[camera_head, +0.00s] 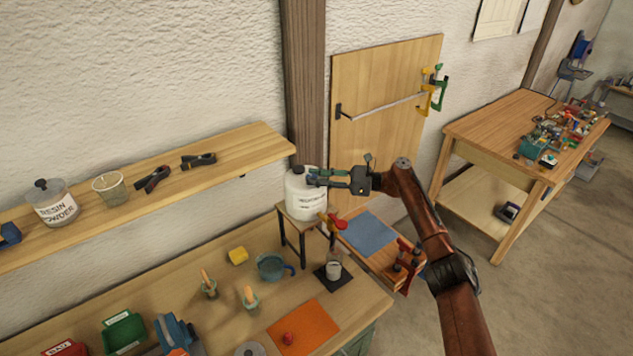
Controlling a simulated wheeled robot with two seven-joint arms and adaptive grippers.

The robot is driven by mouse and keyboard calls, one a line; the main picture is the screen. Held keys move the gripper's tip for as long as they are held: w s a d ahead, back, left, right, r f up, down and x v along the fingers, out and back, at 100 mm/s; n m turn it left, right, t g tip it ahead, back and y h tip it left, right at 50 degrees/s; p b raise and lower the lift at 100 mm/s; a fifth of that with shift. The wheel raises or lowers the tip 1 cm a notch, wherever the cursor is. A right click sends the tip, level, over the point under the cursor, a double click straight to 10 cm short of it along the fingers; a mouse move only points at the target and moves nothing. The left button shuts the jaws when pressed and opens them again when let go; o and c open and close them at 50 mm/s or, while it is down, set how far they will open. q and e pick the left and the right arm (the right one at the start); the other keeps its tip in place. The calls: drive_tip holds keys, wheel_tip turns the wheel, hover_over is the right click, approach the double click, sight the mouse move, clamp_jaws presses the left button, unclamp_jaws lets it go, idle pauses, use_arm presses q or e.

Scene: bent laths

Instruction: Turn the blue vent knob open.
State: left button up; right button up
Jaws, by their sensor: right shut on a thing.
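A white jug (303,200) with a label and a dark cap (298,169) stands upright on a small raised stand at the back of the bench. My right gripper (315,177) reaches in from the right at the top of the jug. Its fingers are shut at the jug's upper right side, where the blue vent knob sits. The fingers cover the knob almost wholly, so how far it is turned cannot be told. My left gripper is not in view.
Below the jug are a blue mug (271,267), a small cup on a dark mat (322,280), a yellow block (238,256) and an orange mat (318,322). A shelf (232,150) runs along the wall at left. A blue mat (368,233) lies right of the stand, beneath my arm.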

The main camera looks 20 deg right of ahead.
drive_tip(key=shift+r, duration=0.1)
drive_tip(key=o, duration=1.2)
drive_tip(key=shift+c, duration=0.2)
drive_tip(key=v, duration=1.2)
